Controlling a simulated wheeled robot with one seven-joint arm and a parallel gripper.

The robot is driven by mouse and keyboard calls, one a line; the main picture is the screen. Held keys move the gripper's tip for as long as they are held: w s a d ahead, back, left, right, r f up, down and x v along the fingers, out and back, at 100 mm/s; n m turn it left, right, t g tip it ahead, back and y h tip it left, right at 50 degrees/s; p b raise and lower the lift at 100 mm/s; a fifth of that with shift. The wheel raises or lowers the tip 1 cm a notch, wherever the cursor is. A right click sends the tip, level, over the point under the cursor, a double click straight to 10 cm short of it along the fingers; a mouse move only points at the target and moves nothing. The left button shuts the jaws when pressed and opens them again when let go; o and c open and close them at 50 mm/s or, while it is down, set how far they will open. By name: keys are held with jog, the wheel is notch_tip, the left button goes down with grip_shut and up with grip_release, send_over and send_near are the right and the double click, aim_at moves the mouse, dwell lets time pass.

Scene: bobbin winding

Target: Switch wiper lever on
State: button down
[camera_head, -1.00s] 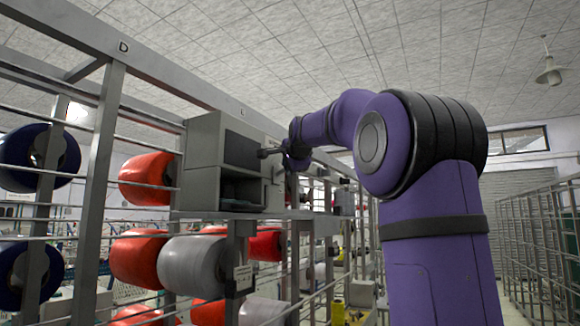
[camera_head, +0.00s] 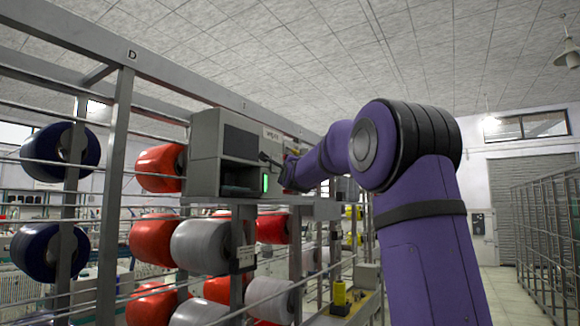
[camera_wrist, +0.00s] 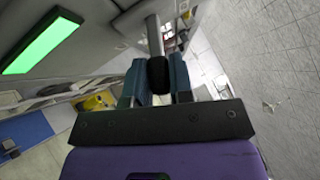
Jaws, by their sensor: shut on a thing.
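The wiper lever is a grey metal shaft (camera_wrist: 154,36) with a black knob (camera_wrist: 158,77) in the wrist view. My gripper (camera_wrist: 158,68), with two teal fingers, is shut on the knob, one finger on each side. In the head view the grey machine box (camera_head: 206,150) is mounted on the rack. A green light (camera_head: 265,183) glows on it, and it also shows as a bright green panel (camera_wrist: 40,43) in the wrist view. My gripper (camera_head: 285,172) is at the right side of the box, partly hidden by my purple arm.
Red bobbins (camera_head: 158,168) and grey bobbins (camera_head: 200,245) hang on the rack below and left of the box. Dark blue bobbins (camera_head: 50,252) hang at far left. A metal shelf edge (camera_head: 318,208) runs right of the box. An open aisle (camera_head: 515,290) lies at right.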

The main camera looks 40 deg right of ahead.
jog(key=shift+w+f+m+h, duration=0.15)
jog(key=shift+f+m+h, duration=0.35)
jog(key=shift+m, duration=0.4)
jog(key=c, duration=1)
grip_release()
jog(key=shift+r, duration=0.1)
jog(key=shift+a, duration=0.15)
jog(key=v, duration=1)
jog(key=shift+s+f, duration=0.25)
jog(key=shift+f, duration=0.15)
